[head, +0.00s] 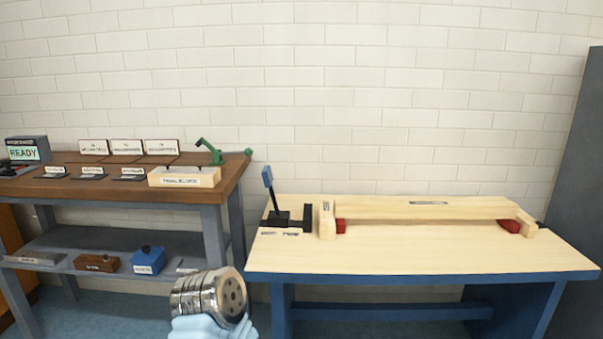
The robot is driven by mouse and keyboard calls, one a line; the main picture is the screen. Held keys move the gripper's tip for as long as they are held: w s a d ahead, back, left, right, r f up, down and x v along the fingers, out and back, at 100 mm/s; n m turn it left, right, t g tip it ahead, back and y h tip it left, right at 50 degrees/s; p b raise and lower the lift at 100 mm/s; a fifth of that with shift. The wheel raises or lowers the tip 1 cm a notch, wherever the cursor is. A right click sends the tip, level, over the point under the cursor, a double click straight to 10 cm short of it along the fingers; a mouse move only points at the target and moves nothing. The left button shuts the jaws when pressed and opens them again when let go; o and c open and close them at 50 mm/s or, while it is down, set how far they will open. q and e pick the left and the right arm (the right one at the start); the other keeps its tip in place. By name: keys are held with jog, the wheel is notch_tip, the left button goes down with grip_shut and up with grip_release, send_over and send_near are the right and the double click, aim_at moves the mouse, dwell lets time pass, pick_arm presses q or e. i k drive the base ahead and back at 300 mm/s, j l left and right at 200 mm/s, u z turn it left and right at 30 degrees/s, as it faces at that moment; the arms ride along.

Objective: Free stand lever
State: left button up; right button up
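A lever with a blue handle (267,177) stands on a black base (283,218) at the left end of the light wooden table. Its thin dark shaft leans a little to the left. A dark block stands beside it, close to the wooden frame. A metal, round end of what looks like my own arm shows at the bottom, left of the table. No gripper fingers are visible, and nothing is seen touching the lever.
A long wooden beam (423,210) lies across end blocks with red parts on the light table (400,258). Left stands a brown workbench (90,187) with a green clamp-like tool (211,152), a labelled wooden block (184,178) and a READY screen (24,153). The light table's front is clear.

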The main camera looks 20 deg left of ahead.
aim_at(266, 173)
jog(key=j+z, duration=0.15)
jog(key=j, duration=0.45)
jog(key=j+z, duration=0.15)
jog(key=j, duration=0.45)
jog(key=k+j+z, duration=0.15)
jog(key=j, duration=0.4)
jog(key=j+z, duration=0.15)
jog(key=j, duration=0.45)
